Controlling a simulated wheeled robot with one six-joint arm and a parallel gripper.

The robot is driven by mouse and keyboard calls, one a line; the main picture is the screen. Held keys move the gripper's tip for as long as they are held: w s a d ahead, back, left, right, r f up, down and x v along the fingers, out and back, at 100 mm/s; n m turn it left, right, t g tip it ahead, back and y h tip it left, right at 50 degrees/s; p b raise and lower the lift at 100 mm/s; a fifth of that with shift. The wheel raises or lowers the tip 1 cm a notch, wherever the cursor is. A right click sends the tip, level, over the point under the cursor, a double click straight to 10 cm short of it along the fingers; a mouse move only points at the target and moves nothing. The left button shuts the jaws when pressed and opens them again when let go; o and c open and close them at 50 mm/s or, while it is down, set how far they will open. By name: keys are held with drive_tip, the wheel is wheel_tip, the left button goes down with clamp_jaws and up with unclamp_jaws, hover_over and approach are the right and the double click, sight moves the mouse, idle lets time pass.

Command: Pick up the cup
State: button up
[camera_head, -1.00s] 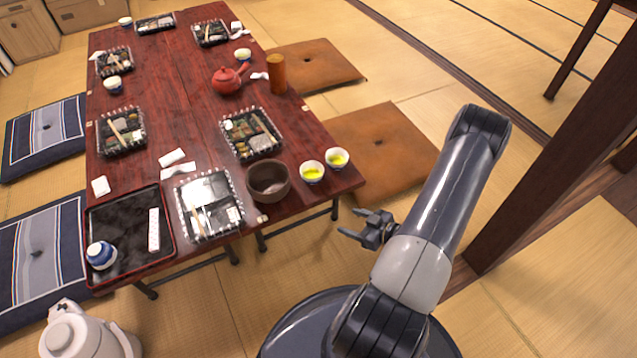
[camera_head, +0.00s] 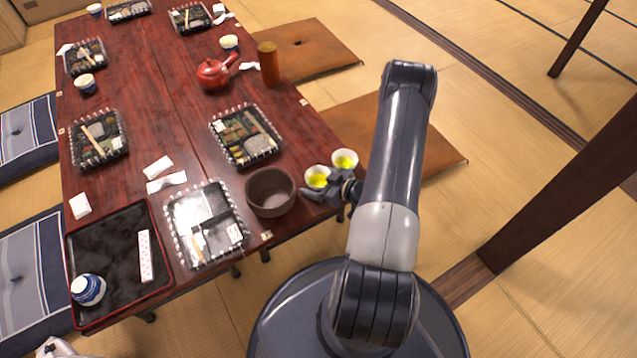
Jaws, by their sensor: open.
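Two small white cups of green tea stand side by side at the table's right front corner: a nearer cup (camera_head: 316,174) and a farther cup (camera_head: 345,158). My gripper (camera_head: 322,187) is open at the near side of the nearer cup and covers part of its lower front. I cannot tell whether the fingers touch it. A blue and white cup (camera_head: 88,290) sits on the black tray (camera_head: 112,238) at the front left. Other small cups stand farther back, such as one at the left (camera_head: 85,83) and one near the teapot (camera_head: 229,43).
A brown bowl (camera_head: 270,191) stands just left of the tea cups. Bento boxes (camera_head: 205,222), a red teapot (camera_head: 213,73) and a brown cylinder (camera_head: 268,64) are on the red table (camera_head: 175,100). A dark wooden post (camera_head: 560,190) rises at the right.

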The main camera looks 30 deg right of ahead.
drive_tip(key=c, duration=0.8)
drive_tip(key=shift+r, duration=0.2)
drive_tip(key=shift+c, duration=0.2)
